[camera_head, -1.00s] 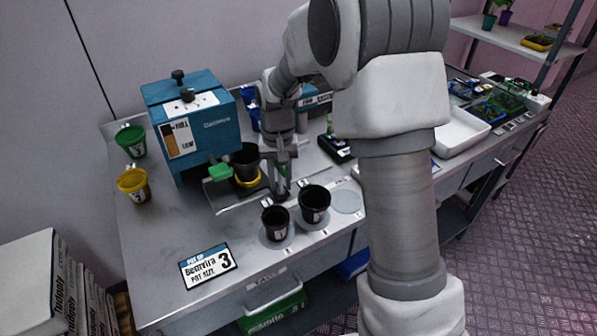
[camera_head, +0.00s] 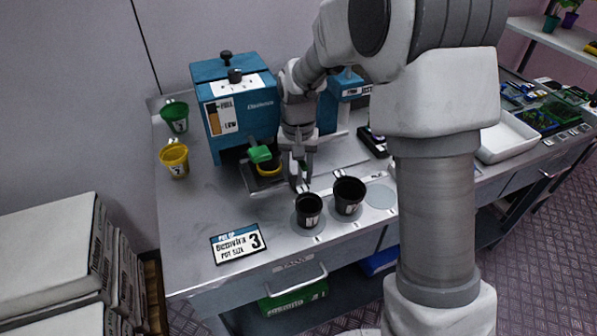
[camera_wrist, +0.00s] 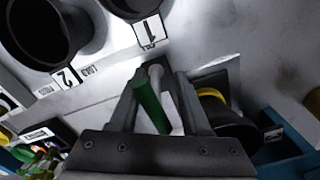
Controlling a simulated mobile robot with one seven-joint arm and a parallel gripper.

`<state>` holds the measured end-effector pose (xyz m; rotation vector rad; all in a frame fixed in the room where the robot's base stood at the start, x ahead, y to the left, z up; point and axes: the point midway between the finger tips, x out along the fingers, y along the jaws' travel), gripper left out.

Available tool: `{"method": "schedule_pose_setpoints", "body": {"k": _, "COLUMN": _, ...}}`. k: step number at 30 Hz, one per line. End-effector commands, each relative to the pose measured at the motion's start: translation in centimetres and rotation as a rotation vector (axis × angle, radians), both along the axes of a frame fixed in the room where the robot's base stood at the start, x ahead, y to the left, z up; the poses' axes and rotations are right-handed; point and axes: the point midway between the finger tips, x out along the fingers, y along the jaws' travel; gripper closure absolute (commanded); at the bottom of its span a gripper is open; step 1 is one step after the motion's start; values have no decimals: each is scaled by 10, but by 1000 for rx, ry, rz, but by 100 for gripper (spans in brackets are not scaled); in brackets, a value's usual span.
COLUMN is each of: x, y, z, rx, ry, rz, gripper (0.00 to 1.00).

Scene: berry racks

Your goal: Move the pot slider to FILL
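The blue dispenser (camera_head: 262,118) stands at the back left of the bench. Beneath its front, a yellow ring (camera_head: 268,169) and a green handle (camera_head: 261,153) show at the pot slider. My gripper (camera_head: 300,186) points down just right of them, hiding part of the slider. In the wrist view my gripper's fingers (camera_wrist: 160,92) are apart. A green rod (camera_wrist: 152,98) shows between them; firm contact cannot be told. The yellow-rimmed dark pot (camera_wrist: 222,112) is right of the fingers. The slider's exact position against the FILL mark cannot be read.
Two black pots (camera_head: 308,210) (camera_head: 348,195) stand at the bench's front, close to my gripper. Green (camera_head: 175,116) and yellow (camera_head: 174,159) pots stand at the left. The bench between is clear.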

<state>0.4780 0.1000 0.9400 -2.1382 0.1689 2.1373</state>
Motion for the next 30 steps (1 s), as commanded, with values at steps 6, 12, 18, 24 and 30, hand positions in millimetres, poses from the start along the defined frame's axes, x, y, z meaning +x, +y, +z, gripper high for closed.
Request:
{"method": "schedule_pose_setpoints", "body": {"k": 6, "x": 1, "y": -1, "z": 12, "rx": 0, "ry": -2, "rz": 0, "gripper": 53}}
{"method": "schedule_pose_setpoints", "body": {"k": 12, "x": 1, "y": 0, "z": 53, "rx": 0, "ry": -5, "rz": 1, "gripper": 53}}
{"method": "schedule_pose_setpoints", "body": {"k": 18, "x": 1, "y": 0, "z": 104, "rx": 0, "ry": -5, "rz": 0, "gripper": 53}}
{"method": "schedule_pose_setpoints", "body": {"k": 24, "x": 1, "y": 0, "z": 146, "rx": 1, "ry": -4, "rz": 0, "gripper": 53}}
{"method": "schedule_pose_setpoints", "body": {"k": 30, "x": 0, "y": 0, "z": 169, "rx": 1, "ry": -2, "rz": 0, "gripper": 53}}
